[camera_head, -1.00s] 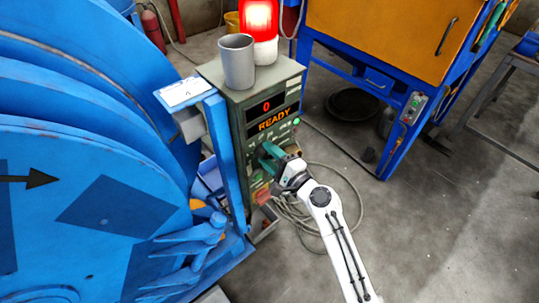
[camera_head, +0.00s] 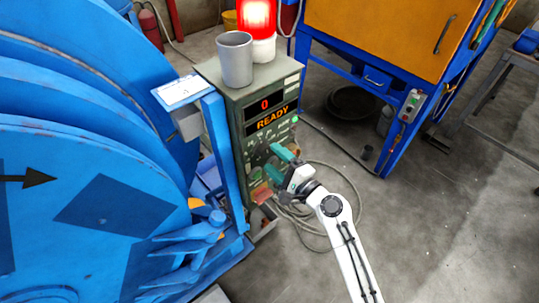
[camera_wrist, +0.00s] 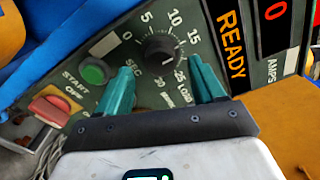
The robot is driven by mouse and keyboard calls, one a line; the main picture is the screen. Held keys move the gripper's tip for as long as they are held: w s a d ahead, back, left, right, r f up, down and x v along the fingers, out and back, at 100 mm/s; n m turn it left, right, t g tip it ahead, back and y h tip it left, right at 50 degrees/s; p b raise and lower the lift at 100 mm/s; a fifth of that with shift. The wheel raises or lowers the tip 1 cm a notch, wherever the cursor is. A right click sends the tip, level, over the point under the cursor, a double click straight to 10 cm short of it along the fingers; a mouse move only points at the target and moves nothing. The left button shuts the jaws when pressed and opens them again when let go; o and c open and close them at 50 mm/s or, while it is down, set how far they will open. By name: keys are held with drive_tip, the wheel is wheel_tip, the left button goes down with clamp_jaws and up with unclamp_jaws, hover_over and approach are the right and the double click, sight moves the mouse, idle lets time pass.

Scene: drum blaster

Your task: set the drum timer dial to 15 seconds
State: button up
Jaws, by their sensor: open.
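The timer dial (camera_wrist: 163,48) is a round black knob on the grey-green control panel (camera_wrist: 115,50). Its printed seconds scale shows 0, 5, 10 and 15, with higher numbers lower down. A light mark on the knob appears to face downward, away from 15; its exact reading is unclear. My gripper (camera_wrist: 160,68) is open and empty, its teal fingers apart on either side below the dial and not visibly touching it. In the head view my gripper (camera_head: 276,162) is in front of the control box (camera_head: 240,150), covering part of its lower face.
The display (camera_head: 270,112) reads 0 and READY. A green start button (camera_wrist: 94,71) and a red-orange off switch (camera_wrist: 50,108) sit left of the dial. A grey cup (camera_head: 235,58) and a lit red beacon (camera_head: 257,18) stand on the box. A blue post (camera_head: 224,155) flanks it.

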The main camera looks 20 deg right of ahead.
drive_tip(key=v, duration=0.7)
drive_tip(key=shift+s+b, duration=0.25)
drive_tip(key=shift+b, duration=0.2)
drive_tip(key=s+a+f+n+g, duration=0.3)
drive_tip(key=s+f+n+g, duration=0.55)
drive_tip(key=s+n, duration=0.3)
drive_tip(key=s+d+n+g+h, duration=0.3)
drive_tip(key=s+d+g, duration=0.1)
drive_tip(key=s, duration=0.4)
drive_tip(key=s+d+n+g+h, duration=0.2)
drive_tip(key=s+d+n+g, duration=0.1)
drive_tip(key=s, duration=0.6)
drive_tip(key=shift+d+g+h+p, duration=0.3)
drive_tip(key=shift+d+g+h, duration=0.05)
drive_tip(key=shift+d+h, duration=0.05)
